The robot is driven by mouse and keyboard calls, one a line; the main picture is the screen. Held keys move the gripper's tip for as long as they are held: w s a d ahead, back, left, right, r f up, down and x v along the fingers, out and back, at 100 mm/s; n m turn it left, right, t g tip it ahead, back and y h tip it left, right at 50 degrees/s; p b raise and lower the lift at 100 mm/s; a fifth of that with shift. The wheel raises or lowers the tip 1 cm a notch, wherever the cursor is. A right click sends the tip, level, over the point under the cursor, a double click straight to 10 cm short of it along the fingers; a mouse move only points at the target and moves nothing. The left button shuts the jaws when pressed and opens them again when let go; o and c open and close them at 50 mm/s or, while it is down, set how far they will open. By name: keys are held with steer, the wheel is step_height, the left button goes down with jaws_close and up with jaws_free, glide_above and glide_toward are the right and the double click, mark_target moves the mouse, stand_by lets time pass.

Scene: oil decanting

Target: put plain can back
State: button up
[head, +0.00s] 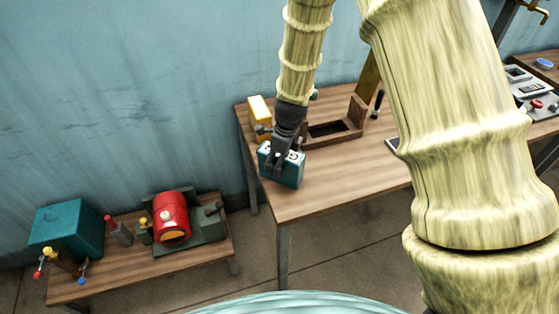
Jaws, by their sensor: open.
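My gripper (279,162) points down at the top of a teal rectangular can (287,173) near the left end of the wooden table. Its fingers are open and overlap the can's top in the head view; whether they touch it cannot be told. The teal can stands upright on the table. A yellow can (259,111) with a pale side stands behind it, at the table's back left corner, partly hidden by my gripper. I cannot tell from markings which can is the plain one.
A wooden tray (354,129) stands right of the cans on the table (330,185). The table's front left is clear. A lower bench (130,267) at left holds a red machine (172,217) and a teal box (75,228). My arm hides much of the right side.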

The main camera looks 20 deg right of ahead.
steer(key=r, duration=0.4)
steer(key=d+r+b, duration=0.1)
steer(key=r, duration=0.3)
steer(key=s+r+b, duration=0.1)
steer(key=r, duration=0.3)
steer(key=shift+s+d, duration=0.1)
steer(key=shift+d, duration=0.05)
stand_by(0.3)
